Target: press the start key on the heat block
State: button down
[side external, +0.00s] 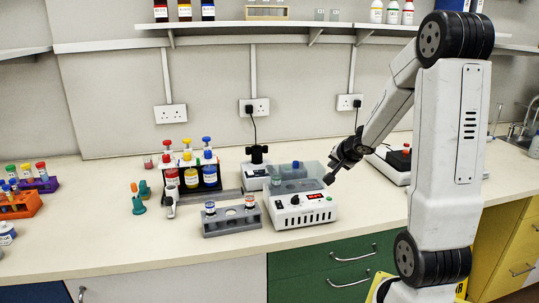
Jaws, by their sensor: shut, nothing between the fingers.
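The heat block (287,220) is a white box on the bench, with a clear cover over its back part. Its sloping top panel carries a black knob (295,200) and a lit red display (314,196). The start key is too small to tell apart on the panel. My gripper (328,180) is shut and empty, pointing down and left. It appears just above and behind the panel's right end. I cannot tell whether it touches the heat block.
A grey rack (231,226) with two capped vials stands left of the heat block. Several colour-capped bottles (191,174) stand behind it. A device (258,172) stands behind the block, and another white device (393,166) lies right. The front bench strip is clear.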

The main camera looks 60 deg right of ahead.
aim_at(330, 200)
jog(key=shift+f, duration=0.3)
jog(key=shift+f, duration=4.1)
jog(key=shift+f, duration=0.15)
jog(key=shift+f, duration=0.3)
jog(key=shift+f, duration=0.35)
dwell(0.5)
jog(key=shift+r, duration=0.8)
jog(key=shift+r, duration=2.5)
